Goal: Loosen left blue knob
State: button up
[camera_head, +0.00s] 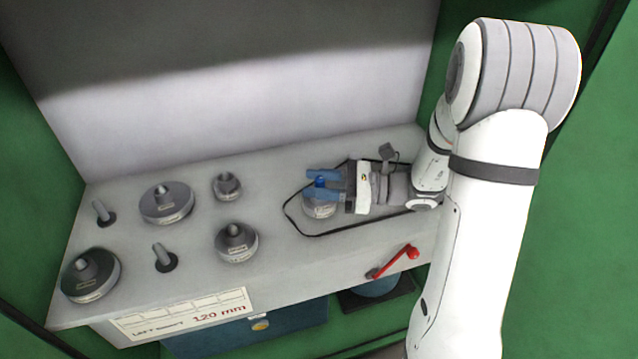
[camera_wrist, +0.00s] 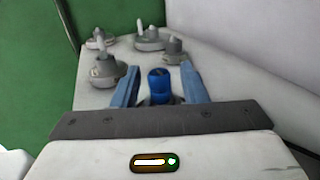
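The blue knob (camera_head: 320,182) sits on top of a round grey base (camera_head: 318,208) at the right part of the grey bench top. In the wrist view the blue knob (camera_wrist: 160,86) stands between the two blue fingers of my gripper (camera_wrist: 160,84). In the head view my gripper (camera_head: 325,183) reaches in from the right, with its fingers on either side of the knob. The fingers are open, and in the wrist view gaps show between them and the knob. Part of the knob and base is hidden by the fingers.
Several grey round weights, one of them a wide disc (camera_head: 166,203), and upright pegs (camera_head: 164,257) stand on the left of the bench (camera_head: 290,255). A black cable loops around the knob's base. A red crank handle (camera_head: 395,262) sticks out at the front edge.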

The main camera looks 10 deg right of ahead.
grip_shut()
jog(key=shift+r+n+g+p, duration=0.15)
jog(key=shift+n+g+p, duration=0.35)
jog(key=shift+g+p, duration=0.15)
jog(key=shift+n+g, duration=0.3)
jog(key=shift+g, duration=0.15)
jog(key=shift+f, duration=0.2)
grip_release()
jog(key=shift+d, duration=0.15)
